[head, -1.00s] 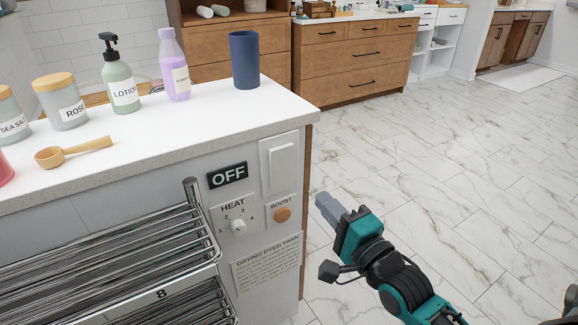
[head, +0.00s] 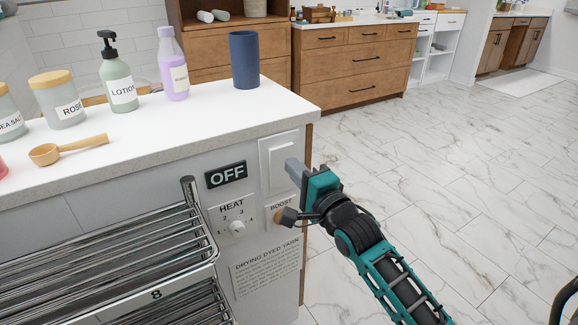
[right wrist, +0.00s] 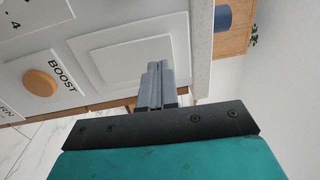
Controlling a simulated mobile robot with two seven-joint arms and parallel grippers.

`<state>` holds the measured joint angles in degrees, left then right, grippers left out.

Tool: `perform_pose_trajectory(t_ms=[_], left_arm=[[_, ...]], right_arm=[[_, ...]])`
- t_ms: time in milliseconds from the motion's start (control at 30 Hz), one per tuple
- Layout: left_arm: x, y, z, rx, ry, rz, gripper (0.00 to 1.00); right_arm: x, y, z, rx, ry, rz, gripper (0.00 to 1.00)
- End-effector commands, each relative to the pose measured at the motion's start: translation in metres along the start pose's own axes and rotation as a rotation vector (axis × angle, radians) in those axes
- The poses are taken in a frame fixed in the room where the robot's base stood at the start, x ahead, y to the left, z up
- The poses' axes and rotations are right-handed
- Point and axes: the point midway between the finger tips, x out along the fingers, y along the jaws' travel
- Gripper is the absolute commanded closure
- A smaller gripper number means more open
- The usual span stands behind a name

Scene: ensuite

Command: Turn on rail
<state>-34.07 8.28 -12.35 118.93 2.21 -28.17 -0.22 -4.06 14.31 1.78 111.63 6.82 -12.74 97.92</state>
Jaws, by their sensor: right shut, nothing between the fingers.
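The towel rail (head: 150,262) is a set of chrome bars on the left of the cabinet's end panel. Its control panel has a dark display (head: 226,174) reading OFF, a white rocker switch (head: 277,162), a white HEAT knob (head: 236,228) and an orange BOOST button (head: 279,216). My right gripper (head: 292,168) is shut and empty, its tips in front of the rocker's lower right part. In the right wrist view the shut fingers (right wrist: 158,82) point at the rocker plate (right wrist: 125,55); I cannot tell whether they touch it. My left gripper is out of view.
The white counter (head: 200,115) holds a blue cup (head: 244,60), a purple bottle (head: 172,65), a lotion pump bottle (head: 118,75), jars and a wooden scoop (head: 68,150). A printed notice (head: 266,268) is below the controls. The marble floor (head: 450,180) to the right is open.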

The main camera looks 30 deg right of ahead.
Motion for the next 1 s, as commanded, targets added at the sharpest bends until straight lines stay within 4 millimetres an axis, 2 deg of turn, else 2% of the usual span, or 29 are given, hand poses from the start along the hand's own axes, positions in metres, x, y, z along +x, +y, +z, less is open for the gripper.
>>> perform_pose_trajectory(t_ms=[100, 300, 733, 967, 1000], left_arm=[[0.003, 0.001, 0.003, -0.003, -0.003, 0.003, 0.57], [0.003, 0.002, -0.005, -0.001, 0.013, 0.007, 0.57], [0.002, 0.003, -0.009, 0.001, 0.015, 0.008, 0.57], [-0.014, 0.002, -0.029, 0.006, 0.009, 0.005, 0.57], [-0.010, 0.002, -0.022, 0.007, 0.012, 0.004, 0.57]], right_arm=[[0.015, 0.001, 0.000, -0.001, 0.000, -0.002, 1.00], [0.026, 0.001, 0.000, 0.000, 0.000, 0.001, 1.00], [0.028, -0.001, 0.000, 0.000, 0.000, 0.004, 1.00], [0.035, -0.010, -0.001, 0.001, 0.002, 0.061, 1.00], [0.034, -0.002, -0.001, 0.000, 0.002, 0.062, 1.00]])
